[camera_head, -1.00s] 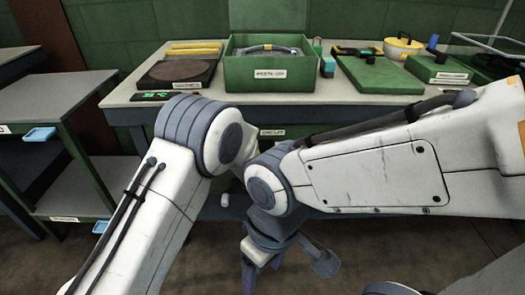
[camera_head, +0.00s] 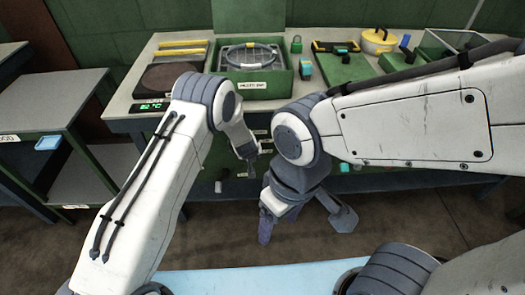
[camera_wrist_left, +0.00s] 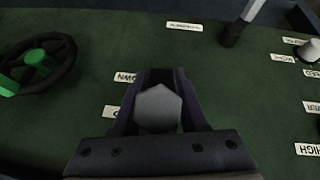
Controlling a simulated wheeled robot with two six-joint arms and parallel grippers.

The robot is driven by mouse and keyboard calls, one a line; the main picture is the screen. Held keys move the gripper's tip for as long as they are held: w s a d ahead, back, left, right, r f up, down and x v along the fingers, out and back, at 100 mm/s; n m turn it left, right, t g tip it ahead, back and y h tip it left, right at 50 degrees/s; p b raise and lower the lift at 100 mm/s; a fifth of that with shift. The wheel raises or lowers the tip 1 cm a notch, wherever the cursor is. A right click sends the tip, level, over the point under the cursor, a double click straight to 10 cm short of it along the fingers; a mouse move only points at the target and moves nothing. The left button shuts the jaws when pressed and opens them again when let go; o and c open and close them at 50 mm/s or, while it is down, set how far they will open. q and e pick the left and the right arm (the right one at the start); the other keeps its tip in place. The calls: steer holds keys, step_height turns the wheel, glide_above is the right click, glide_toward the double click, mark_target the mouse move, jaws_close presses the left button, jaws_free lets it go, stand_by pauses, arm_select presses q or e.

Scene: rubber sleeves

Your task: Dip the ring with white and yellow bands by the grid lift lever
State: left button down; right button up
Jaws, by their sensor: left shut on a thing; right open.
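A green box (camera_head: 219,86) stands on the bench, open at the top. A grey ring (camera_head: 252,56) lies over a grid inside it; its bands are too small to make out. My left gripper (camera_head: 249,166) is at the green front panel below the box. In the left wrist view, my left gripper (camera_wrist_left: 158,100) is shut on a grey faceted knob (camera_wrist_left: 158,108), beside a label reading "DOWN" (camera_wrist_left: 126,77). Whether this knob is the grid lift lever's end, I cannot tell for sure. My right gripper (camera_head: 304,226) is open and empty in front of the bench.
A black handwheel with a green hub (camera_wrist_left: 40,63) and a white knob (camera_wrist_left: 309,50) sit on the panel. A side cart (camera_head: 55,100) is at the left.

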stand_by(0.3)
arm_select(q)
steer(key=shift+c, duration=2.3)
jaws_free()
steer(key=shift+d, duration=0.1)
steer(key=shift+r, duration=0.15)
steer(key=shift+s+r, duration=0.2)
steer(key=shift+r, duration=0.1)
steer(key=v, duration=0.9)
steer(key=shift+r, duration=0.3)
